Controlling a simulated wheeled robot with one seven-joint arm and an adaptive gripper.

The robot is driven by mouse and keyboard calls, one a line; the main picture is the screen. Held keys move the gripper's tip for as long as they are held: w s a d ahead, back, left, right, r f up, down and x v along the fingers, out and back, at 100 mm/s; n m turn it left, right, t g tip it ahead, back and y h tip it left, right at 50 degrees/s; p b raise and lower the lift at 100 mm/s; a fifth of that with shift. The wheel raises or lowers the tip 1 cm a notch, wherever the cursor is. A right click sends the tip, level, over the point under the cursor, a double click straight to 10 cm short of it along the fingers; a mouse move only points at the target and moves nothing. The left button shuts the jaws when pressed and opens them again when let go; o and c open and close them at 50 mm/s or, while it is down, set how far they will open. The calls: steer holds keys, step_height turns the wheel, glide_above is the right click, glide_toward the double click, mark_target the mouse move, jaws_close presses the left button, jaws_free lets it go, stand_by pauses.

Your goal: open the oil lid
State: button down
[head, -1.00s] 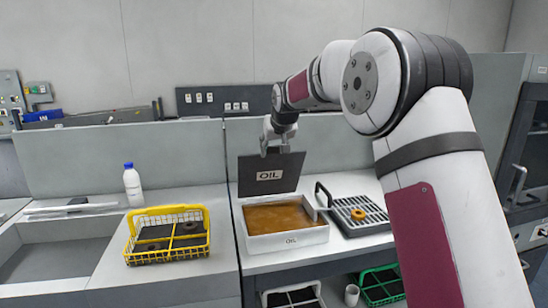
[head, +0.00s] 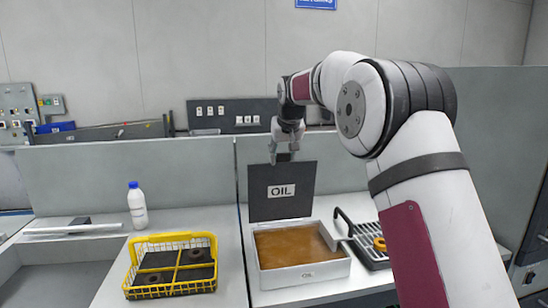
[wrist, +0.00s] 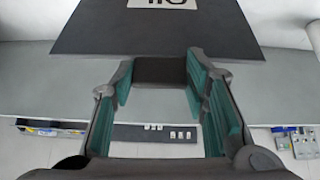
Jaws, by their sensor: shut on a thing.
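The dark grey oil lid (head: 282,198) with a white OIL label stands about upright at the back edge of the white oil box (head: 303,277). The box is uncovered and brown oil (head: 290,242) shows inside. My gripper (head: 284,158) is at the lid's top edge in the head view. In the wrist view, my gripper (wrist: 158,72) is shut on a dark block at the edge of the lid (wrist: 160,30), between green finger pads. Whether the lid's lower edge touches the box is hard to tell.
A yellow wire basket (head: 212,262) with dark round parts stands left of the box. A white bottle with a blue cap (head: 138,208) is behind it. A rack with a dark handle (head: 365,240) and a yellow ring (head: 379,244) stands right of the box, partly behind my arm.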

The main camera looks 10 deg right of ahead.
steer(key=shift+s+a+r, duration=0.15)
steer(key=shift+a, duration=0.25)
steer(key=shift+s+a+r, duration=0.1)
steer(key=shift+a, duration=0.3)
steer(key=shift+w+d, duration=0.15)
steer(key=shift+w, duration=0.1)
steer(key=c, duration=0.9)
jaws_free()
steer(key=shift+f, duration=0.1)
steer(key=shift+d+f, duration=0.1)
steer(key=shift+d, duration=0.1)
steer(key=shift+s, duration=0.1)
steer(key=v, duration=1.2)
steer(key=shift+a, duration=0.1)
